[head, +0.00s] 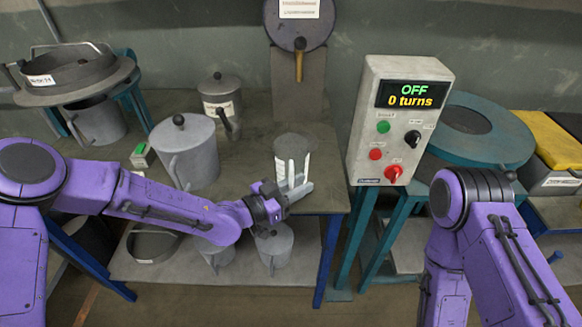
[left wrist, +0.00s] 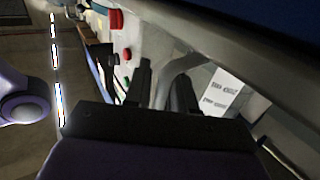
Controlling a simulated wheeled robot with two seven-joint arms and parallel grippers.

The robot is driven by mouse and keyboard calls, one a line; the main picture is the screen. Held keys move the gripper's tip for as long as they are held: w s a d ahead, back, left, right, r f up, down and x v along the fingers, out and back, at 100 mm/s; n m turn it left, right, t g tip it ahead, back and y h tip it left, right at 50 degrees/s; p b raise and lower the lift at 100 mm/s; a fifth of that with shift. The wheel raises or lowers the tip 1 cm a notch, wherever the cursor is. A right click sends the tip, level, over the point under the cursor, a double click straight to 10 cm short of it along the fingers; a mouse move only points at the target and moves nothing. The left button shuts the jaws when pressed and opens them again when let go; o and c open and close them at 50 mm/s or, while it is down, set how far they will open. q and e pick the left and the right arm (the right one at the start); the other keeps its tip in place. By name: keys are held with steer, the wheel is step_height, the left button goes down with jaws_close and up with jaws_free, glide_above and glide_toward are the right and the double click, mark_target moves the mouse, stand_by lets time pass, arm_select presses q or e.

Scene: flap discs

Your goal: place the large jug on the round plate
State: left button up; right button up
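A grey cylindrical jug (head: 293,148) with a white label stands near the table's front right edge. My left gripper (head: 287,197) is at its near side. In the left wrist view, the curved grey handle (left wrist: 181,68) passes between the fingers of my left gripper (left wrist: 164,88). The fingers are apart, with a gap beside the handle. A larger lidded grey jug (head: 188,158) stands to the left. A round dark plate (head: 465,120) sits in a teal stand at the right. My right gripper is out of view.
A control box (head: 365,150) reading "OFF, 0 turns" stands between the jug and the teal stand (head: 500,155). A smaller lidded jug (head: 219,97) is at the back. A round flanged vessel (head: 75,82) is at the left. More jugs (head: 274,247) are on the lower shelf.

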arm_select(q)
steer(key=shift+a, duration=0.1)
jaws_close()
